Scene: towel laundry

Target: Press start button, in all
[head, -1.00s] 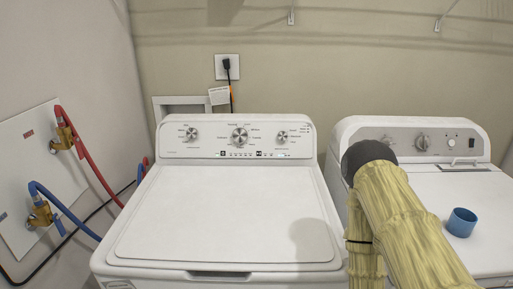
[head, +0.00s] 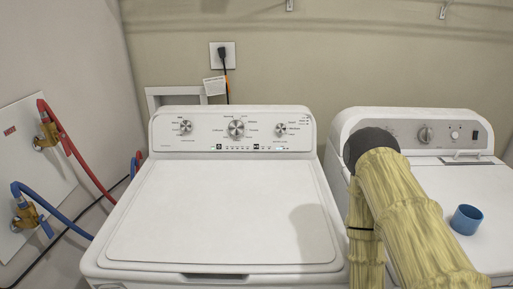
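A white top-load washer (head: 222,215) stands in the middle of the head view with its lid shut. Its control panel (head: 172,145) at the back carries several silver knobs, and a row of small buttons (head: 237,148) runs along the lower part of the panel. The print on the buttons is too small to read, so I cannot tell which one is start. My arm, in a yellow cover, rises at the right between the washer and the second machine. My gripper cannot be seen in the head view.
A second white machine (head: 480,185) stands at the right with a blue cup (head: 466,220) on top. Red (head: 85,165) and blue (head: 60,215) hoses run from wall valves at the left. A power outlet (head: 222,54) with a plugged cord is on the back wall.

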